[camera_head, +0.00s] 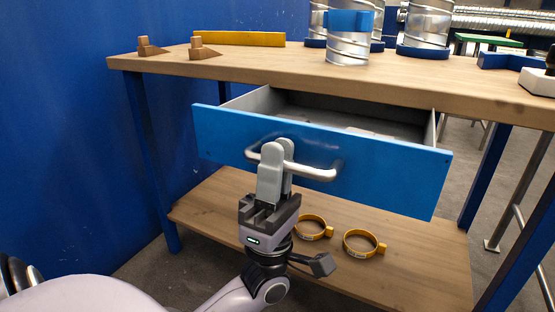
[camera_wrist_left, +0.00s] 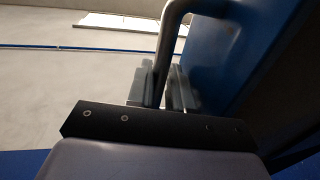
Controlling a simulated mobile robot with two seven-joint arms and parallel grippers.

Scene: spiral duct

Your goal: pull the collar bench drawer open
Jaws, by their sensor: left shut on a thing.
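The blue drawer (camera_head: 390,175) of the wooden-topped bench (camera_head: 260,66) stands pulled out in the head view, and part of its grey inside shows. Its silver bar handle (camera_head: 318,173) runs across the front. My left gripper (camera_head: 277,150) is shut on the handle, left of its middle. In the left wrist view the handle (camera_wrist_left: 172,28) passes between the fingers of my left gripper (camera_wrist_left: 163,82). The drawer's blue front (camera_wrist_left: 232,55) fills the right of that view. What lies in the drawer is mostly hidden. My right gripper is not in view.
Two yellow collars (camera_head: 362,243) lie on the lower shelf (camera_head: 215,210). Silver spiral duct pieces (camera_head: 347,48), brown wooden blocks (camera_head: 204,50) and a yellow bar (camera_head: 238,39) stand on the bench top. A blue wall (camera_head: 60,120) is close on the left.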

